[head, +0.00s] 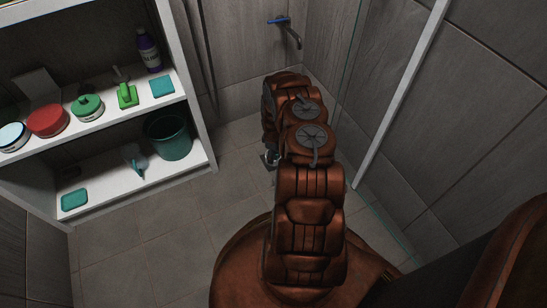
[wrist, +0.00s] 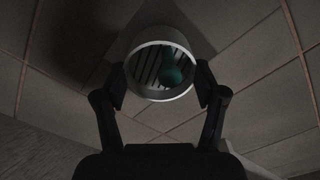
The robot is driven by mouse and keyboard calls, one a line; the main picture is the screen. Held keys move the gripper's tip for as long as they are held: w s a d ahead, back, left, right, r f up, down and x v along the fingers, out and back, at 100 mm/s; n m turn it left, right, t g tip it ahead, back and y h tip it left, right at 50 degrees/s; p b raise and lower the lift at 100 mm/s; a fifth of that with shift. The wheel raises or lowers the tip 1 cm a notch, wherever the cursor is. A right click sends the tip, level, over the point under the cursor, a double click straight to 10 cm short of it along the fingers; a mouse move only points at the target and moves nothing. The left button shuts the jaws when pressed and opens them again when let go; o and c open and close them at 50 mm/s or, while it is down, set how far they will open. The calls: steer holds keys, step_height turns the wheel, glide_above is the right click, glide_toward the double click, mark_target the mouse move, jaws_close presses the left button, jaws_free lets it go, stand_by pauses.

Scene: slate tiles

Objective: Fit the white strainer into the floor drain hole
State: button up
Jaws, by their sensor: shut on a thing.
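The white strainer (wrist: 137,52) shows in the wrist view as a round white rim with dark slots inside. My gripper (wrist: 161,85) is shut on it, one finger against each side of the rim. A teal rounded shape (wrist: 170,70) shows within the rim; I cannot tell whether it lies in the strainer or is part of it. In the head view my gripper (head: 270,159) is mostly hidden behind my arm, over the floor near the shower corner. The floor drain hole is not seen in either view; my arm covers part of the floor in the head view.
A white shelf unit (head: 205,150) stands at left with a red tub (head: 47,121), a green pot (head: 87,107), a purple bottle (head: 149,50) and a dark teal bucket (head: 169,138). A glass panel (head: 350,70) edges the right side. A blue-handled tap (head: 279,21) is on the back wall.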

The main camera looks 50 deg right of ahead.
steer(key=shift+f+b, duration=0.3)
steer(key=shift+f, duration=1)
steer(key=shift+f, duration=0.15)
steer(key=o, duration=1.1)
